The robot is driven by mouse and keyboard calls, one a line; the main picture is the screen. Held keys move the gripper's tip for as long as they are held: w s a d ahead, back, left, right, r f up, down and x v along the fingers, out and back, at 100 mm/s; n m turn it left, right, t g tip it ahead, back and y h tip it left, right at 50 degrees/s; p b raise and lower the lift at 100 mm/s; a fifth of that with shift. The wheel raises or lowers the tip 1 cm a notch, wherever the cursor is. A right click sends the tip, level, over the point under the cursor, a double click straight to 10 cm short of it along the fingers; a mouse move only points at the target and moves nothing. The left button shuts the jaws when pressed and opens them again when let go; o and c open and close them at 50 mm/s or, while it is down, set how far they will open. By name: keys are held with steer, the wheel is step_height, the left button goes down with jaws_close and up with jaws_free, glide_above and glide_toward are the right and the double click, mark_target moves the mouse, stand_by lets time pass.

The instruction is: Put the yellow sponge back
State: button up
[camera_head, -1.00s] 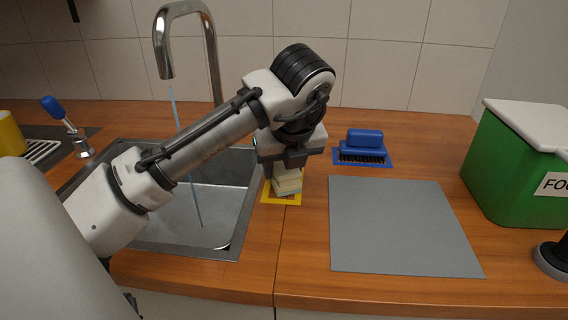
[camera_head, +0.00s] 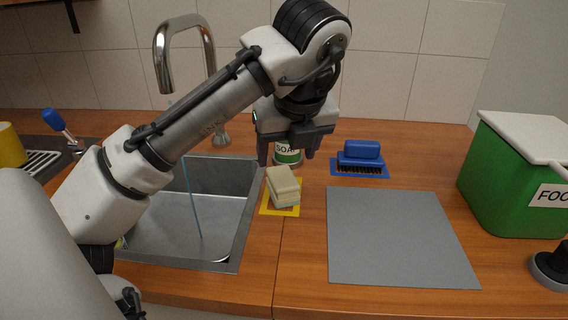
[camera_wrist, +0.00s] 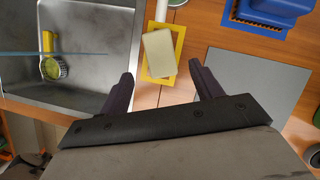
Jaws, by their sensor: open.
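The yellow sponge (camera_head: 283,186), pale yellow on top with a greyish lower part, rests on a yellow-bordered mat (camera_head: 267,209) right of the sink. My gripper (camera_head: 287,160) is above and behind it in the head view, open and empty, with clear space between it and the sponge. In the wrist view the sponge (camera_wrist: 158,54) lies on the yellow mat (camera_wrist: 181,36), ahead of the open fingers (camera_wrist: 160,84). The sponge sits slightly askew, with yellow border showing around it.
The sink (camera_head: 236,222) with running water is on the left; a yellow-handled brush (camera_wrist: 53,66) lies in it. A soap container (camera_head: 287,155) stands behind the sponge. A blue brush (camera_head: 362,154) sits on a blue mat. A grey mat (camera_head: 400,240) is bare. A green food bin (camera_head: 505,175) stands right.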

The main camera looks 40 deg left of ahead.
steer(key=v, duration=0.3)
steer(key=shift+s+d+r, duration=0.1)
steer(key=shift+d+r, duration=0.05)
steer(key=shift+r, duration=0.2)
steer(key=shift+f, duration=0.1)
